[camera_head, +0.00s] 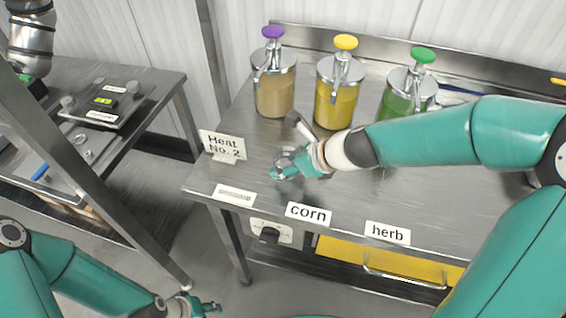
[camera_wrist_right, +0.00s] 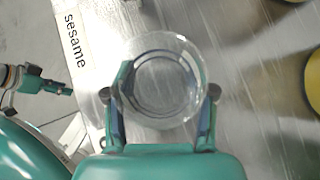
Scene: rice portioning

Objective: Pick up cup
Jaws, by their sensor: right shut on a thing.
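A clear, round cup (camera_wrist_right: 163,78) shows in the right wrist view, seen from above, between the two fingers of my right gripper (camera_wrist_right: 165,105). The fingers press on its opposite sides. In the head view my right gripper (camera_head: 281,168) is low over the steel table near its front left, and the cup is hard to make out there. I cannot tell whether the cup touches the table. My left gripper (camera_head: 208,306) is at the bottom of the head view, away from the table top, and its finger opening is unclear.
Pump jars with purple (camera_head: 274,92), yellow (camera_head: 337,100) and green (camera_head: 405,95) tops stand along the table's back. A "Heat No. 2" sign (camera_head: 222,147) stands on the left. Labels "corn" (camera_head: 308,214) and "herb" (camera_head: 387,233) line the front edge; "sesame" (camera_wrist_right: 75,42) shows in the wrist view.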

